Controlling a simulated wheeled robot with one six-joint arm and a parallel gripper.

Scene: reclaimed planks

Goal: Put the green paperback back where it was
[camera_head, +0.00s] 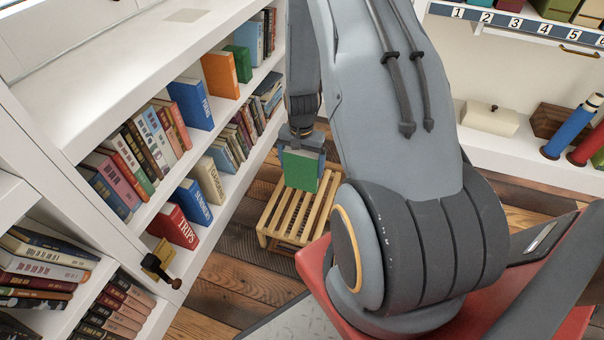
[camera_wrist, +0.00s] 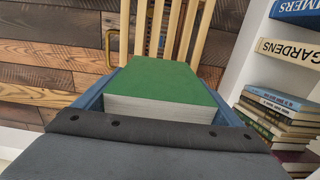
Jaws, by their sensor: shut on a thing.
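The green paperback (camera_head: 301,172) is held in my gripper (camera_head: 302,150), which is shut on it. In the wrist view the green paperback (camera_wrist: 162,80) lies between the two blue fingers, its green cover up and its white page edge towards the camera. In the head view it hangs above the slatted wooden stand (camera_head: 265,226), to the right of the bookcase (camera_head: 130,70). I cannot tell how far it is above the slats. Another green book (camera_head: 238,64) stands on the upper shelf beside an orange book (camera_head: 220,75).
A blue book (camera_head: 191,103) stands left of the orange one. Lower shelves hold a red "TRIPS" book (camera_head: 174,228), a blue "SUMMERS" book (camera_head: 192,203) and a cream "GARDENS" book (camera_head: 208,180). Gaps show between these display books. A numbered shelf (camera_head: 520,24) is at upper right. Plank floor (camera_head: 235,278) is clear.

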